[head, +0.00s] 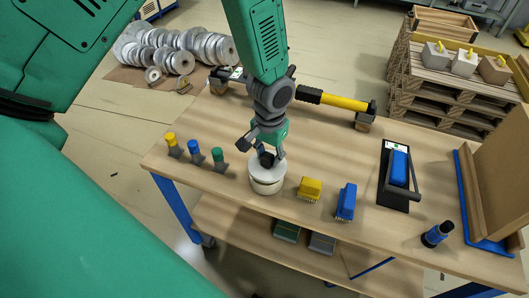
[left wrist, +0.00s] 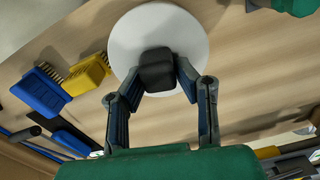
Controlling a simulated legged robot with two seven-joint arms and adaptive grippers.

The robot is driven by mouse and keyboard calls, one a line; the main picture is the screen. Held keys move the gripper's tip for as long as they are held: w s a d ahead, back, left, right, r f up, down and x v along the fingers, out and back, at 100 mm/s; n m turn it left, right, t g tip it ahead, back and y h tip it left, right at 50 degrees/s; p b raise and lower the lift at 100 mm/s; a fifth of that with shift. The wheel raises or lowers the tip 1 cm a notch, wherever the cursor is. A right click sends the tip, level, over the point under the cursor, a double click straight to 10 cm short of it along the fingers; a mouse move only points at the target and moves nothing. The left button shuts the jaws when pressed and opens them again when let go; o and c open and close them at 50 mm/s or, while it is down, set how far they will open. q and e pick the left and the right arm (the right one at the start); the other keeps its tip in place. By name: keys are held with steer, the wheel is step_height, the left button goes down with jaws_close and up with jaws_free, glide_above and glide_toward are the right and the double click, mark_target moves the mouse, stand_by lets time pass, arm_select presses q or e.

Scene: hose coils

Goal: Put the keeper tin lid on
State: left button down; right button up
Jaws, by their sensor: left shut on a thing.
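The keeper tin (head: 267,187) is a pale round tin near the front edge of the wooden workbench. Its round white lid (left wrist: 185,38) has a dark block-shaped knob (left wrist: 157,68) in the middle. My left gripper (head: 268,157) comes down from above and is shut on the knob. In the left wrist view its two fingers (left wrist: 160,82) press the knob from both sides. In the head view the lid (head: 264,171) lies level over the tin's top, lined up with it. I cannot tell whether it is fully seated. My right gripper is not in view.
A yellow brush (head: 310,188) and a blue brush (head: 346,202) stand right of the tin. Yellow, blue and green-topped pieces (head: 194,153) stand to the left. A yellow-black tool (head: 340,102) lies behind. A black tray (head: 395,185) and a dark cylinder (head: 437,234) are farther right.

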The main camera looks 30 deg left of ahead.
arm_select(q)
steer(key=shift+d+r, duration=0.1)
steer(key=shift+d, duration=0.8)
steer(key=shift+a+f, duration=0.25)
steer(key=shift+a, duration=0.6)
steer(key=shift+d+r, duration=0.15)
steer(key=shift+d, duration=0.65)
steer(key=shift+d+r, duration=0.1)
steer(key=shift+d, duration=0.15)
steer(key=shift+a, duration=0.45)
steer(key=shift+a+f+p, duration=0.2)
steer(key=shift+a+p, duration=0.15)
steer(key=shift+a, duration=0.85)
steer(key=shift+d+r, duration=0.15)
steer(key=shift+d, duration=0.5)
steer(key=shift+a+f, duration=0.5)
steer(key=shift+a, duration=0.2)
steer(key=shift+d+f, duration=0.1)
steer(key=shift+f, duration=0.15)
steer(key=shift+d+f+b, duration=0.25)
steer(key=shift+d+b, duration=0.2)
steer(key=shift+a+f, duration=0.15)
steer(key=shift+f, duration=0.1)
steer(key=shift+a, duration=0.25)
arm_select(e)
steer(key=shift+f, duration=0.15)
